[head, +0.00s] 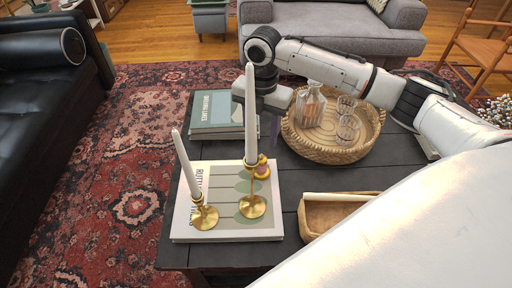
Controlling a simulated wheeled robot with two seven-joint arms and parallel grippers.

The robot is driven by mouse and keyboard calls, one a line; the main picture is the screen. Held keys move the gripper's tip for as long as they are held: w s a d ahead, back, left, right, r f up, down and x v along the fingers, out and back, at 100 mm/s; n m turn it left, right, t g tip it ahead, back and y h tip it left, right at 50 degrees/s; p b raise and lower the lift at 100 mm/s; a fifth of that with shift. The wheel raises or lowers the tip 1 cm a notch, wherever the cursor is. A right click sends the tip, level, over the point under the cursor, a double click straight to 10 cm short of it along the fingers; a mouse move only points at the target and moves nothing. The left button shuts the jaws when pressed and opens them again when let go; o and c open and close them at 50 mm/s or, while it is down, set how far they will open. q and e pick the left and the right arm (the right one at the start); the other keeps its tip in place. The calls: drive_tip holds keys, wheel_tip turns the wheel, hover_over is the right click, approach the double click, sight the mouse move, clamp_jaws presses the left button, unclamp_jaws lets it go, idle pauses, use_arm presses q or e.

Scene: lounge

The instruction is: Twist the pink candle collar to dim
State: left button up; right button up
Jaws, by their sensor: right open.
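A small round gold item with a pinkish top (262,169), likely the pink candle, sits on the white book (205,230) just behind the tall candlestick. The candlestick partly hides it, and I cannot make out its collar. My right gripper (263,132) hangs above and behind it, fingers pointing down, open and empty. It is apart from the pinkish item, and the tall white candle partly covers it. My left gripper is not in view.
Two brass candlesticks with white candles, a tall one (252,205) and a shorter tilted-looking one (204,216), stand in front. A wicker tray (335,154) with a decanter and glasses is right. A green book (215,127) lies behind; a tan box (316,220) is front right.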

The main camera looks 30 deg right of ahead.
sight(262, 155)
drive_tip(key=f, duration=0.2)
drive_tip(key=f+b, duration=0.1)
drive_tip(key=shift+s+f, duration=0.2)
drive_tip(key=shift+f, duration=0.2)
wheel_tip(262, 155, down, 4)
drive_tip(key=shift+r+b, duration=0.15)
drive_tip(key=shift+b, duration=0.3)
drive_tip(key=shift+f, duration=0.55)
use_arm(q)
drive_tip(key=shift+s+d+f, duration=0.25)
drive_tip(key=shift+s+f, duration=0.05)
